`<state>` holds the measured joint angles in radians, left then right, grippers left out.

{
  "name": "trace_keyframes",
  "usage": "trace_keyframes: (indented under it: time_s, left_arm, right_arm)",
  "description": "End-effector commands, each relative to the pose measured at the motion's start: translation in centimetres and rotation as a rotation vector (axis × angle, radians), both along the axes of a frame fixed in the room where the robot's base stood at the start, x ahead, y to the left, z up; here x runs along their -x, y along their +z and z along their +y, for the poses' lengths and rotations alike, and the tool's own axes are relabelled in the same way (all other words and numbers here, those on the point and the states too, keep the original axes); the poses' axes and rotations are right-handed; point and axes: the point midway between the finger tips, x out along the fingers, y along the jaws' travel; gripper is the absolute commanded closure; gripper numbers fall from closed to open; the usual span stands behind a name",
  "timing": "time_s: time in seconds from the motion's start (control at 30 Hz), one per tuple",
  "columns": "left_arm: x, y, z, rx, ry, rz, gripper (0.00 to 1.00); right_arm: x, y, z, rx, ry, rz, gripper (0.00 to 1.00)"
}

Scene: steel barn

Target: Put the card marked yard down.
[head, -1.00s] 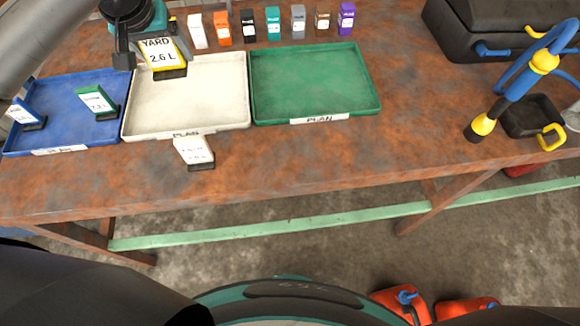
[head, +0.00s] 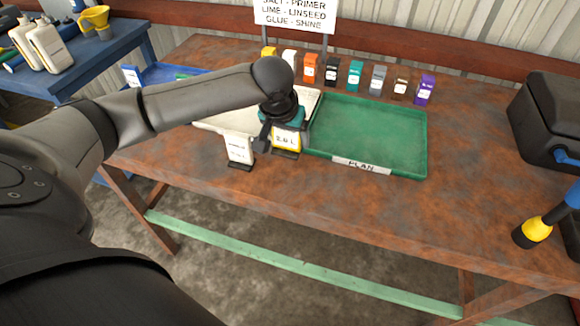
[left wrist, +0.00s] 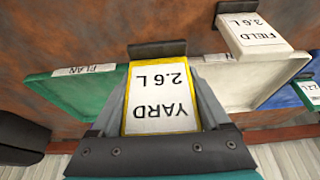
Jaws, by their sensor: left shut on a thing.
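The yard card (head: 286,140), white with a yellow border, a dark base and "2.6 L", is in my left gripper (head: 284,127). In the left wrist view, the card (left wrist: 160,100) is between the two fingers, its text upside down. It hangs by the front, where the white tray (head: 222,124) and green tray (head: 400,172) meet. I cannot tell whether its base touches the table. The white field card (head: 239,149) stands just left of it, in front of the white tray; it also shows in the left wrist view (left wrist: 254,35). My right gripper is not in view.
The green tray has a "PLAN" label (head: 362,166) and looks empty. The blue tray (head: 168,74) is partly hidden by my left arm. Several small coloured boxes stand behind the trays, below a sign (head: 295,14). A black case (head: 550,120) is at right.

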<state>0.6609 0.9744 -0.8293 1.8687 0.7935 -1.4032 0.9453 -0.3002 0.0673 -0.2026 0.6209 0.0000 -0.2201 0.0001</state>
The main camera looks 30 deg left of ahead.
Motion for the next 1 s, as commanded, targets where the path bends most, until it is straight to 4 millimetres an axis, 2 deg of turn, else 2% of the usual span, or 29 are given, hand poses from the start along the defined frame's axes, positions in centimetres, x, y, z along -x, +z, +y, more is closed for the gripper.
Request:
trace_keyframes:
  time_s: [0.03, 0.1, 0.37, 0.6, 1.0]
  left_arm:
    - [0.1, -1.6, 0.0, -0.001, 0.002, 0.003, 0.78]
    - [0.0, -2.8, 0.0, 0.001, 0.001, 0.002, 0.78]
    - [0.0, -4.9, 0.0, 0.001, 0.001, 0.0, 0.78]
    - [0.0, -8.3, -0.1, 0.001, -0.001, 0.001, 0.78]
    - [0.0, -8.9, 0.0, 0.001, 0.0, -0.001, 0.78]
  right_arm:
    - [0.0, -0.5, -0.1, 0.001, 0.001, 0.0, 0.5]
    - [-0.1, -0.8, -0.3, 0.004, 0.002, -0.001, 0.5]
    - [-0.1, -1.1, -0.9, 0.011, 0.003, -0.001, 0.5]
    - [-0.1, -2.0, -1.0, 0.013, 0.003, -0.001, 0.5]
    - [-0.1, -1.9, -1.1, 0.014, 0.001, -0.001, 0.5]
